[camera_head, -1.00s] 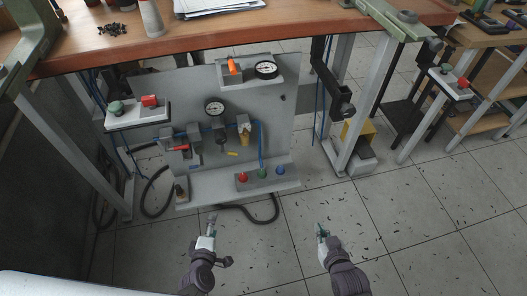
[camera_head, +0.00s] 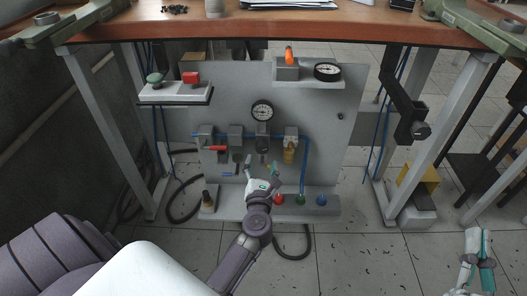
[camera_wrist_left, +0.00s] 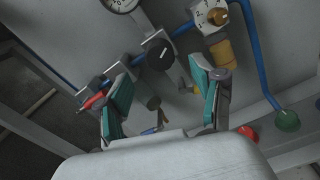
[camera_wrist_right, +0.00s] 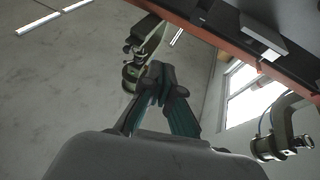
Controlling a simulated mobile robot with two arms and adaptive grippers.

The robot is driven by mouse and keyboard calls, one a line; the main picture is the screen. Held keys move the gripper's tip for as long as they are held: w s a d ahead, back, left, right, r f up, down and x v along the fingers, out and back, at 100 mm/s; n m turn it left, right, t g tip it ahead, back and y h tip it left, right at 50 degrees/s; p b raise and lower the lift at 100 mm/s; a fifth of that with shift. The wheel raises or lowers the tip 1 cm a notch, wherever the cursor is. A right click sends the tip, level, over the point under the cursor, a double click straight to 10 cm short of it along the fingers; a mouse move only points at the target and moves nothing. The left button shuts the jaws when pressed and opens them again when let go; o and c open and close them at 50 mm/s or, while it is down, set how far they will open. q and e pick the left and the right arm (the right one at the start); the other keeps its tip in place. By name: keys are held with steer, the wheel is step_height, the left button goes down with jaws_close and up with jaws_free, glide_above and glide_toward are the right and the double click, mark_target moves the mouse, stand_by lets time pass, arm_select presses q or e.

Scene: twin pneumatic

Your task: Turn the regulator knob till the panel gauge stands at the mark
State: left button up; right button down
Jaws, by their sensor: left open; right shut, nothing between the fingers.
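The grey panel (camera_head: 325,120) stands under the bench. The round panel gauge (camera_head: 262,110) sits at its middle, and its lower part shows in the left wrist view (camera_wrist_left: 120,3). A black round knob with a white line, apparently the regulator knob (camera_wrist_left: 160,54), sits on the blue pipe below the gauge; it also shows in the head view (camera_head: 262,144). My left gripper (camera_head: 262,172) is open just in front of and below this knob. Its two teal-padded fingers (camera_wrist_left: 160,95) are apart, with nothing between them. My right gripper (camera_head: 478,243) is shut and empty, away at lower right.
A red lever (camera_head: 217,148) sits left of the knob, and a numbered dial with a brass knob (camera_wrist_left: 214,17) right of it. A second gauge (camera_head: 327,71) is on the upper shelf. Red (camera_head: 278,199), green (camera_head: 300,199) and blue (camera_head: 321,200) buttons line the lower ledge.

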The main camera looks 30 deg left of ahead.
mark_target(262, 151)
arm_select(q)
steer(key=x, duration=0.5)
steer(key=shift+w+a+b, duration=0.15)
steer(key=shift+w+b, duration=0.1)
steer(key=shift+b, duration=0.1)
steer(key=shift+w+a, duration=0.25)
steer(key=shift+w, duration=0.1)
arm_select(e)
steer(key=s+r+t, duration=0.1)
steer(key=r+t, duration=0.1)
steer(key=r, duration=0.1)
steer(key=shift+s+r+t+y, duration=0.1)
steer(key=shift+s+t+y, duration=0.2)
steer(key=shift+s, duration=0.1)
